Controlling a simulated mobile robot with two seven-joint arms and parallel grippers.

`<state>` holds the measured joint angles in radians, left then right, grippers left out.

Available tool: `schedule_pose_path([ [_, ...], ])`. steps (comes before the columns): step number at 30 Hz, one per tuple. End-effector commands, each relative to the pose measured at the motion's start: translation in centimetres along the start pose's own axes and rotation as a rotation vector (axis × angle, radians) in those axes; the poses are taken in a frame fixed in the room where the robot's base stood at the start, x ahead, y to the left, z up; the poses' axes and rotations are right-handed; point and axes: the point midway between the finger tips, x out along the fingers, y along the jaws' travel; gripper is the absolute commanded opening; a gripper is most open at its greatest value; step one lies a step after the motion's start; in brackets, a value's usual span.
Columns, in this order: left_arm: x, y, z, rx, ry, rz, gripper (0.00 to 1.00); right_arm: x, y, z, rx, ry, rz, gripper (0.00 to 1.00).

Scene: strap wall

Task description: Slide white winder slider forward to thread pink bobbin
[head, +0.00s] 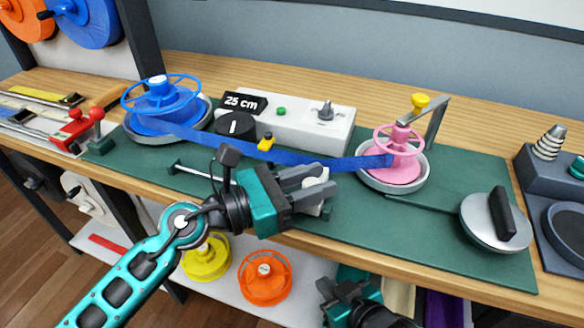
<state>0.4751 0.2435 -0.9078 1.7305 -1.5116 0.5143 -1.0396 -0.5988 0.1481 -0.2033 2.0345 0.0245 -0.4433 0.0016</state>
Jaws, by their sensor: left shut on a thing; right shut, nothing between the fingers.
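The white winder slider (316,176) is at the front of the green base, near the right end of a thin rod. My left gripper (313,187) is shut on it, and the fingers hide part of it. The pink bobbin (396,167) sits in a round grey dish to the right. A blue strap (285,157) runs from the blue spool (162,103) at left to the pink bobbin. It passes behind my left gripper. My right gripper (328,287) is low at the bottom edge, below the tabletop, shut and empty.
A grey box (300,122) with a "25 cm" label and knobs stands behind the strap. A grey arm with a yellow knob (420,101) reaches over the bobbin. A crank disc (494,222) is at right. Yellow and orange spools (265,277) lie on the lower shelf.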

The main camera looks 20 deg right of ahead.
Motion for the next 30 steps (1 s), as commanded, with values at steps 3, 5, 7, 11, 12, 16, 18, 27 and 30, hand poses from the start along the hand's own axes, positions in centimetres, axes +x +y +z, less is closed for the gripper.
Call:
schedule_pose_path([
  [3, 0.3, -0.4, 0.1, 0.003, -0.002, -0.005, 0.00, -0.2, 0.1, 0.3, 0.003, -0.006, 0.005, 0.00],
  [5, 0.3, -0.4, 0.1, 0.003, -0.003, -0.005, 0.00, -0.2, 0.1, 0.3, 0.005, -0.006, 0.005, 0.00],
  [7, 0.4, -0.5, 0.1, 0.002, -0.003, -0.006, 0.00, -0.2, 0.1, 0.4, 0.006, -0.006, 0.006, 0.00],
  [11, 0.4, -0.5, 0.1, 0.002, -0.004, -0.008, 0.00, -0.2, 0.1, 0.3, 0.005, -0.005, 0.006, 0.00],
  [12, 0.4, -0.6, 0.1, 0.001, -0.004, -0.008, 0.32, -0.2, 0.1, 0.3, 0.005, -0.005, 0.005, 0.00],
  [16, 0.4, -0.5, 0.2, 0.001, -0.005, -0.008, 0.45, -0.2, 0.1, 0.3, 0.005, -0.004, 0.005, 0.00],
  [18, 0.3, -0.5, 0.2, 0.001, -0.005, -0.006, 0.52, -0.2, 0.1, 0.2, 0.004, -0.003, 0.005, 0.00],
  [27, 0.0, -0.2, 0.0, 0.000, -0.002, -0.001, 0.52, 0.0, 0.0, -0.2, 0.000, 0.005, 0.001, 0.00],
  [30, -1.1, -0.2, -0.1, 0.000, -0.001, -0.001, 0.52, 0.1, 0.1, -0.2, -0.004, 0.006, 0.000, 0.00],
])
